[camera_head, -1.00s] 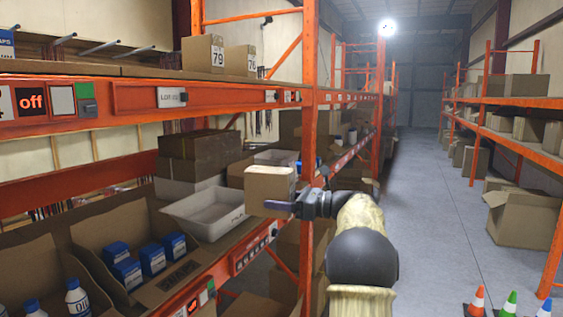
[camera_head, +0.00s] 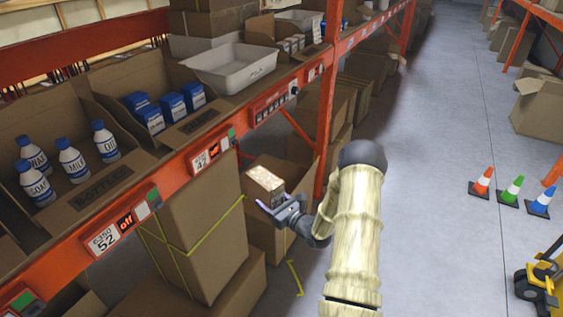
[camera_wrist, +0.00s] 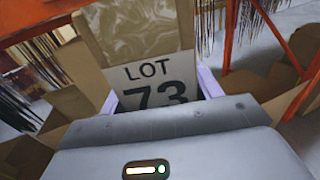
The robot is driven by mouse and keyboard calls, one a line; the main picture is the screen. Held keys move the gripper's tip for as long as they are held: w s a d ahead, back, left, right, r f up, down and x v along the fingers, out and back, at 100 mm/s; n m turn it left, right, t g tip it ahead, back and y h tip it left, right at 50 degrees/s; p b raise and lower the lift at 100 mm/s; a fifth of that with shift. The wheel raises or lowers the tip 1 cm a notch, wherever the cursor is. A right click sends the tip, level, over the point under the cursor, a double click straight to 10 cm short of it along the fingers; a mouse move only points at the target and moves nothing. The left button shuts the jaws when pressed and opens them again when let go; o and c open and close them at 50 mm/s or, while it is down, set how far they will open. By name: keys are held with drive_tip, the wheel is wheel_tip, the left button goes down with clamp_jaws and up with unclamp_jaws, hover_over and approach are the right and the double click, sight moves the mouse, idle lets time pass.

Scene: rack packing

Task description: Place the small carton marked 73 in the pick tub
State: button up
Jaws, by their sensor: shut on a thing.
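The small carton (camera_head: 265,181) is held in my gripper (camera_head: 270,206), out in the aisle beside the rack. In the wrist view the carton (camera_wrist: 130,32) carries a label reading LOT 73, with a pale finger on each side. Its far faces are hidden. In the head view it appears below the orange shelf beam, in front of brown boxes. An empty white tub (camera_head: 228,68), which looks like the pick tub, sits on the shelf up and left of my gripper. The carton is apart from it.
Open bins of white bottles (camera_head: 72,160) and blue cartons (camera_head: 170,105) stand left of the tub. An orange upright (camera_head: 328,110) rises close behind my gripper. Large boxes (camera_head: 200,235) fill the space below. Small cones (camera_head: 510,191) stand on the open aisle floor.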

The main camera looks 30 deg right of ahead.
drive_tip(key=s+a+f+m+h+b, duration=0.1)
drive_tip(key=s+a+f+h, duration=0.1)
drive_tip(key=s+a+f, duration=0.3)
drive_tip(key=s+a+f+m+h+b, duration=0.2)
drive_tip(key=s+a+f, duration=0.4)
drive_tip(key=a+f, duration=0.4)
drive_tip(key=shift+f+t+h, duration=0.3)
drive_tip(key=shift+f+h, duration=0.2)
drive_tip(key=shift+f, duration=0.4)
